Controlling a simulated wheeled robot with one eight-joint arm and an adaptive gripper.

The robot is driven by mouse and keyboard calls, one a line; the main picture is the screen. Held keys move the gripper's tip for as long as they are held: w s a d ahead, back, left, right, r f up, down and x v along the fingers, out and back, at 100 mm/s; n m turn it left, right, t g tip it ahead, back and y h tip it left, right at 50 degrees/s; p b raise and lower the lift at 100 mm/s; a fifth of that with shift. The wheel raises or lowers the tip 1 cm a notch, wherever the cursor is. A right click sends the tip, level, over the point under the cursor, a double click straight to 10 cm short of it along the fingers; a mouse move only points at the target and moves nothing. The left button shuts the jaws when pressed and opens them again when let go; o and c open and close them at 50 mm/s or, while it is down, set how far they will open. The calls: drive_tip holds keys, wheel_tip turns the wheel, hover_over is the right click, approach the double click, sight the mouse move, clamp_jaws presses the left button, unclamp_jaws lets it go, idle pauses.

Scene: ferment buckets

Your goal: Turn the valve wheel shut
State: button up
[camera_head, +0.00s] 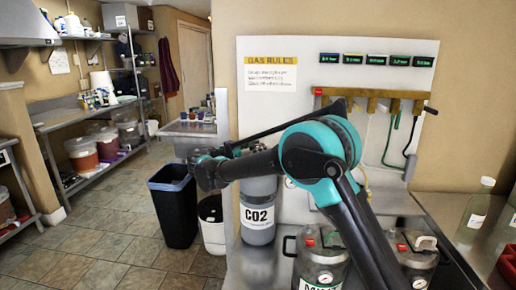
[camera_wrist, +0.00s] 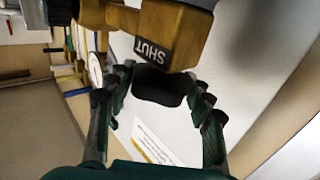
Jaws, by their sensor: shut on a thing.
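In the wrist view, a black grip piece (camera_wrist: 158,86), seemingly part of the valve wheel, sits between the green fingers of my gripper (camera_wrist: 160,82). My gripper is shut on it. A yellow-brown block with a dark "SHUT" label (camera_wrist: 155,50), upside down in this view, is just above the piece. The rest of the wheel's shape is cut off or hidden. In the head view, a brass-coloured manifold (camera_head: 385,93) runs along the white wall panel. My arm crosses in front of it, and its elbow hides the place of the grip.
A grey CO2 cylinder (camera_head: 258,215) stands under my arm. Steel pots with gauges (camera_head: 318,262) stand on the counter in front. A "GAS RULES" sign (camera_head: 270,72) is on the panel. A black bin (camera_head: 173,205) stands on the floor at left, beside open tiled floor.

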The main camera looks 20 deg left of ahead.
drive_tip(key=o, duration=1.2)
drive_tip(key=shift+c, duration=0.2)
drive_tip(key=shift+s+a, duration=0.1)
drive_tip(key=v, duration=1.1)
drive_tip(key=shift+s+a, duration=0.2)
drive_tip(key=shift+s, duration=0.1)
drive_tip(key=shift+s, duration=0.1)
